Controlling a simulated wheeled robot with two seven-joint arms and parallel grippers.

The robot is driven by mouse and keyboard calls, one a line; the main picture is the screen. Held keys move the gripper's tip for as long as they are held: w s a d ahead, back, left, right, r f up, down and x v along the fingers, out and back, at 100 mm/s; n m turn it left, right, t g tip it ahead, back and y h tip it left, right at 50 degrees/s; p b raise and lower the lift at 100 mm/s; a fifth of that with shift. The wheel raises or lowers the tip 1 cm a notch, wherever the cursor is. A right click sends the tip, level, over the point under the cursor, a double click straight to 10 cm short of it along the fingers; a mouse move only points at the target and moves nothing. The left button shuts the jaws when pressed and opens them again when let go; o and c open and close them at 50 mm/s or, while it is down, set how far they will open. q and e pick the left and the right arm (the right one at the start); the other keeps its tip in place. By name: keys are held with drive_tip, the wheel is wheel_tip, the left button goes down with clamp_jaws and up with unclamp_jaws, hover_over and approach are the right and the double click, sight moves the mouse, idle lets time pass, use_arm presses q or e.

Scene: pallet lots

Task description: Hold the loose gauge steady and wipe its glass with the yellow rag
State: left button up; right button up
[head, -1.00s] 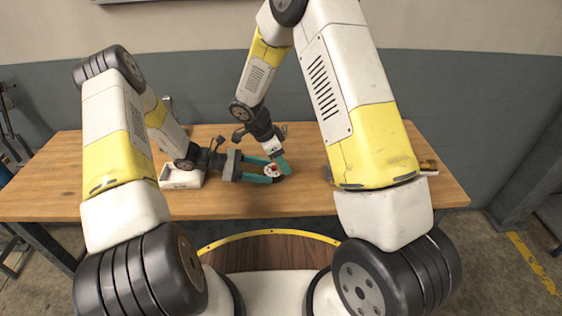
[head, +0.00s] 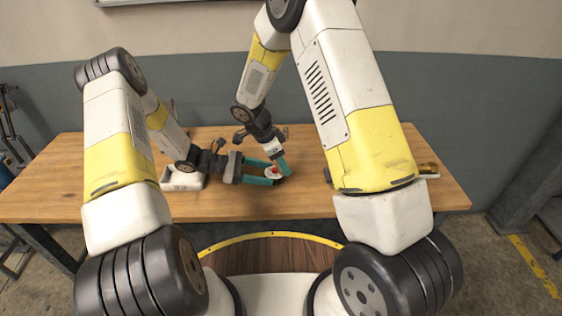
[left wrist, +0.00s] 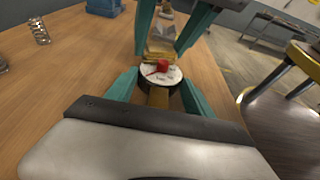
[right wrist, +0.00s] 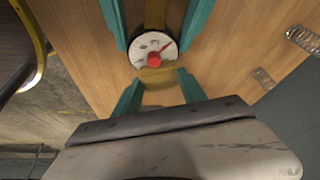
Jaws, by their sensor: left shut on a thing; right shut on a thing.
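The loose gauge (left wrist: 163,75) has a round white dial with a red needle and red centre piece, a dark rim and a brass stem. It also shows in the right wrist view (right wrist: 149,45). My left gripper (head: 272,174) is shut on the gauge, its teal fingers on either side of it, low over the table. The yellow rag (right wrist: 158,75) is between the fingertips of my right gripper (head: 281,163), shut on it. The rag lies at the dial's edge; whether it presses on the glass is unclear. In the head view the rag is hard to make out.
A white tray (head: 183,181) stands on the wooden table (head: 130,205) behind my left forearm. A brass fitting (head: 428,168) lies at the right end. A coil spring (right wrist: 303,39) lies apart from the grippers. The table's front middle is clear.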

drive_tip(key=shift+s+d+f, duration=0.1)
drive_tip(key=shift+s+d, duration=0.05)
drive_tip(key=shift+s, duration=0.35)
use_arm(q)
drive_tip(key=shift+s, duration=0.1)
use_arm(e)
drive_tip(key=shift+w+a, duration=0.3)
drive_tip(key=shift+w, duration=0.65)
drive_tip(key=shift+s, duration=0.1)
drive_tip(key=shift+s+d, duration=0.25)
drive_tip(key=shift+s, duration=0.55)
drive_tip(key=shift+w, duration=0.15)
drive_tip(key=shift+w+a, duration=0.25)
drive_tip(key=shift+w, duration=0.5)
